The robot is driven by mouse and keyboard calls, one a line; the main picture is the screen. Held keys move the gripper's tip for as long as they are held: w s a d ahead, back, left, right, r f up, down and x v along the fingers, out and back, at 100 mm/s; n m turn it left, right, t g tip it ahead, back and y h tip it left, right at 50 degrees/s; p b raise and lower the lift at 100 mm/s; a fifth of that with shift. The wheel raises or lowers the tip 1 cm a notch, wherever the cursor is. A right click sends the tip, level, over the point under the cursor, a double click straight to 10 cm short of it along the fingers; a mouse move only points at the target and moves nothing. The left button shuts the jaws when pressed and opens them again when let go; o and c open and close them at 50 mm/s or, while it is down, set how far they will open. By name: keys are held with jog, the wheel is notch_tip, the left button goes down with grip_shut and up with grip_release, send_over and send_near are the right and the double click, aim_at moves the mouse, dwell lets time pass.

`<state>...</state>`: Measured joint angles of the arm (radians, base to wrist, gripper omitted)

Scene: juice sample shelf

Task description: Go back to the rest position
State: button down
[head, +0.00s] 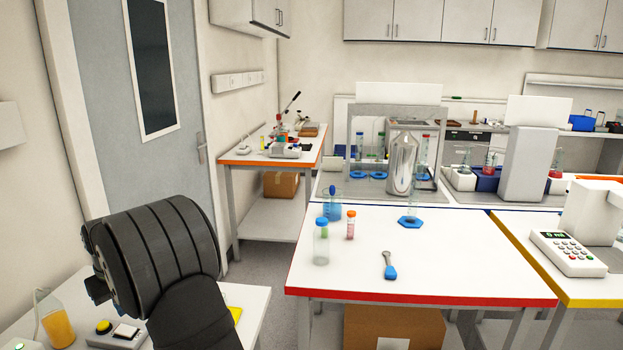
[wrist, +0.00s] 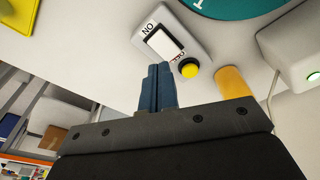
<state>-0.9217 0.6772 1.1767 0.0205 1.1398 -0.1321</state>
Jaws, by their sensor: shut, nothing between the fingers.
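My gripper shows in the wrist view (wrist: 158,72), its two dark blue fingers pressed together with nothing between them. In the head view my dark arm stands at the lower left, over the small white table (head: 252,305); the fingers cannot be made out there. In the wrist view the fingertips show just below a grey switch box (wrist: 170,40) with a white rocker and a yellow button; I cannot tell the gap between them. The same box (head: 117,334) is at the lower left in the head view.
A beaker of orange liquid (head: 56,322) stands left of the box. On the red-edged bench (head: 450,270) stand a blue-capped bottle (head: 321,243), a small orange-capped vial (head: 350,226) and a blue-handled tool (head: 389,266). A grey door (head: 150,100) is behind my arm.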

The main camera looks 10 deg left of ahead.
notch_tip(320, 180, up, 8)
jog(key=s+d+n, duration=0.1)
jog(key=s+n, duration=0.1)
jog(key=n, duration=1)
jog(key=shift+f+n+t, duration=0.25)
jog(key=shift+n+t, duration=0.05)
jog(key=shift+n, duration=0.1)
jog(key=shift+d, duration=0.1)
